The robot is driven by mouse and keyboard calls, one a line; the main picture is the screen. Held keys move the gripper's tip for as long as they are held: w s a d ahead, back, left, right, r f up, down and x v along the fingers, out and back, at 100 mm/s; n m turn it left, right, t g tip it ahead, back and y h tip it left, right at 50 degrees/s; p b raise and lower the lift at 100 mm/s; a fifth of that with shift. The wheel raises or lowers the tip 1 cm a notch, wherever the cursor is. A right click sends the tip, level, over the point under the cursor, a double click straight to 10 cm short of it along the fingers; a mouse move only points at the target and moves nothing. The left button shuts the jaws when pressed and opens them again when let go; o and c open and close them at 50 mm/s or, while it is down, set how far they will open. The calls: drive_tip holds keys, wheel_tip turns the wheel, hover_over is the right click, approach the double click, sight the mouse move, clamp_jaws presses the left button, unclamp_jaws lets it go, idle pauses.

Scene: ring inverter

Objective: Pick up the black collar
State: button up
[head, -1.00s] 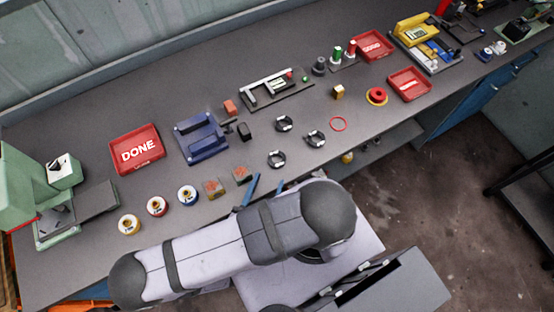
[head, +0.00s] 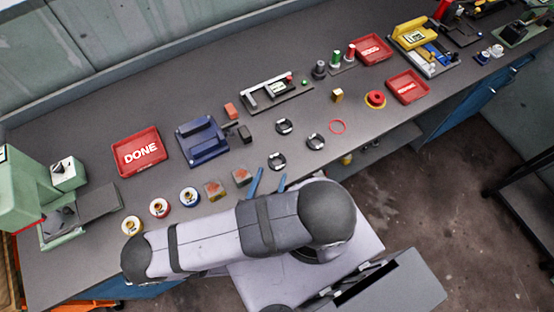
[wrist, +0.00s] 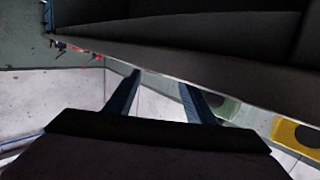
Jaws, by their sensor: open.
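Three black collars lie flat on the grey bench in the head view: one nearest my arm (head: 276,168), one behind it (head: 284,132), and one to the right (head: 315,148). Each looks like a dark ring with lighter marks. My gripper (head: 269,181) shows only as two blue fingertips beyond my arm, just in front of the nearest collar. The fingers are apart, with nothing seen between them. In the wrist view my gripper (wrist: 162,84) also shows two spread blue fingers. No collar can be made out there.
A blue fixture (head: 203,150), a black block (head: 244,134) and a red DONE tray (head: 127,165) stand left. Several round spools and two patterned blocks (head: 214,191) line the front edge. Bare bench lies around the collars.

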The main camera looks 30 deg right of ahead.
sight(279, 156)
drive_tip(key=p+x, duration=0.2)
drive_tip(key=shift+w+d+r, duration=0.1)
drive_tip(key=shift+d+r, duration=0.1)
drive_tip(key=shift+d, duration=0.15)
drive_tip(key=shift+p+x, duration=0.35)
drive_tip(key=shift+x, duration=0.55)
drive_tip(key=shift+a+f, duration=0.15)
drive_tip(key=c, duration=0.8)
